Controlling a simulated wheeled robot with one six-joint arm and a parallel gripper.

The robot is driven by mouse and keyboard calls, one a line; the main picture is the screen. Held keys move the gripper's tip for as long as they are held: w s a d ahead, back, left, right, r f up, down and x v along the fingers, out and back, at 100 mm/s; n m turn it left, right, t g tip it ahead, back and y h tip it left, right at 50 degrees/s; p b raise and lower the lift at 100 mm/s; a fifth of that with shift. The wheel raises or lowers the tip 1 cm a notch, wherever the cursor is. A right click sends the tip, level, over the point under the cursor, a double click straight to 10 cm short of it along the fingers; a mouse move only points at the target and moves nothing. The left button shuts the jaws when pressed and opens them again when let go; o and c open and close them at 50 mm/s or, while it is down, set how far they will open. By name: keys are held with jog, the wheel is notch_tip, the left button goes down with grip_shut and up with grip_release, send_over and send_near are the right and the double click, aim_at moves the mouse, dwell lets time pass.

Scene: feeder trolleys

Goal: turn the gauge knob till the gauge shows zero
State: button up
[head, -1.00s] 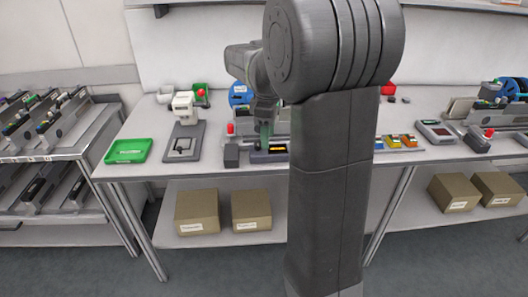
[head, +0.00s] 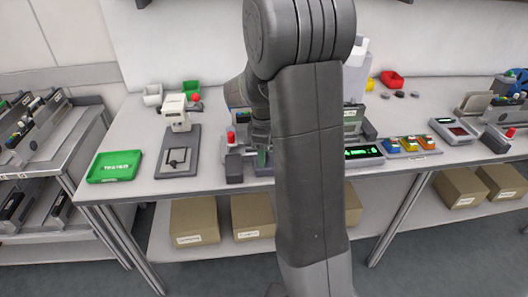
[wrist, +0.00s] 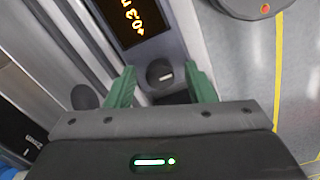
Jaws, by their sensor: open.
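The gauge's display (wrist: 133,18) shows orange digits in the wrist view, turned sideways; they seem to start with +0.3, and the frame edge cuts the top. The gauge knob (wrist: 160,72) is a dark round knob with a short white mark, on the grey panel beside the display. My gripper (wrist: 161,80) is open, with one green finger on each side of the knob. I cannot tell whether the fingers touch it. In the head view my gripper (head: 262,156) is low at the bench's front, partly hidden by my arm, which also hides the gauge.
A green tray (head: 115,180) and a grey-based press-like device (head: 158,172) stand left on the bench (head: 128,140). A unit with a green-lit display (head: 377,153) and coloured blocks (head: 408,145) lie right of my arm. Cardboard boxes (head: 193,238) sit on the shelf below.

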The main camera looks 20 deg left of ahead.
jog(key=c, duration=1)
jog(key=shift+m, duration=0.4)
jog(key=m+p, duration=0.1)
jog(key=m, duration=0.2)
jog(key=shift+m, duration=0.4)
jog(key=m, duration=0.8)
jog(key=shift+m+p, duration=0.4)
jog(key=m, duration=0.4)
jog(key=shift+m, duration=0.4)
